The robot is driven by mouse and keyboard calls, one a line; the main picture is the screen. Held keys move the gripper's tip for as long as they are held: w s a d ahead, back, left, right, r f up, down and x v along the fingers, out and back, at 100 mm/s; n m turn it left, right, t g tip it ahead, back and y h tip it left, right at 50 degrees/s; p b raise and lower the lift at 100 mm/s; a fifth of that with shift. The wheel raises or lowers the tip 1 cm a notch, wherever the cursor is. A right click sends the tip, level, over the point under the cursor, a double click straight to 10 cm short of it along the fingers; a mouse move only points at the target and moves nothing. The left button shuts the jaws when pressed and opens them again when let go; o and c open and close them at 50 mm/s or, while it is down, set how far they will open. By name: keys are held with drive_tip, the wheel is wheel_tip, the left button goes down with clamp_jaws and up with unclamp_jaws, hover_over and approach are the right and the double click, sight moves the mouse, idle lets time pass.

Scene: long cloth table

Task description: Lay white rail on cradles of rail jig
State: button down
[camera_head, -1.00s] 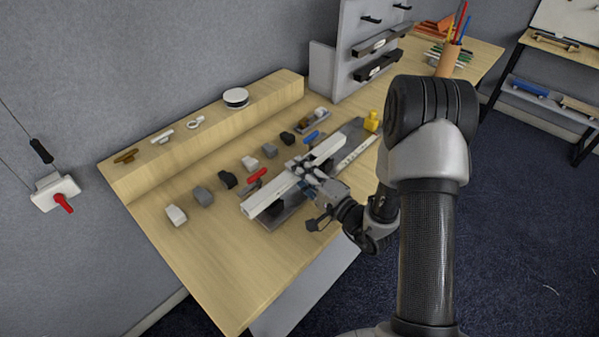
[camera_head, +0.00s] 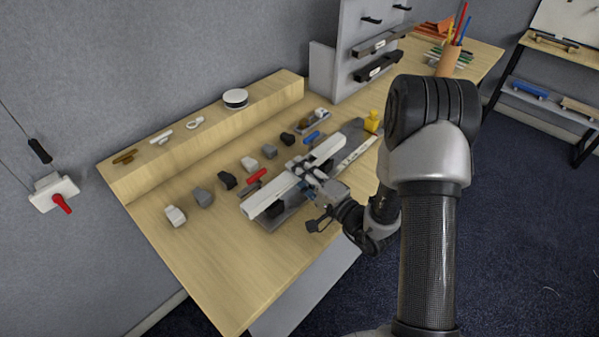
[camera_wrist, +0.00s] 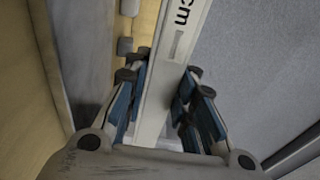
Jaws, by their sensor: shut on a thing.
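The white rail (camera_head: 270,193) lies lengthwise over the dark grey rail jig (camera_head: 291,214) on the table, its two ends showing on either side of my gripper. My gripper (camera_head: 308,172) is shut on the rail near its middle. In the wrist view, the blue-sided fingers (camera_wrist: 160,105) stand on both sides of a long white strip printed "cm". A black block (camera_head: 275,209) shows under the rail's near end. My gripper hides the middle of the jig. I cannot tell whether the rail touches the cradles.
Several small grey, black and white blocks, a red-handled piece (camera_head: 257,176) and a blue piece (camera_head: 312,137) lie left of the jig. A yellow object (camera_head: 371,122) stands at its far end. A wooden ledge (camera_head: 215,125) runs along the wall. The near table top (camera_head: 215,270) is clear.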

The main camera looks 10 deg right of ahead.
drive_tip(key=shift+f, duration=0.9)
drive_tip(key=c, duration=1.2)
unclamp_jaws()
drive_tip(key=shift+c, duration=0.2)
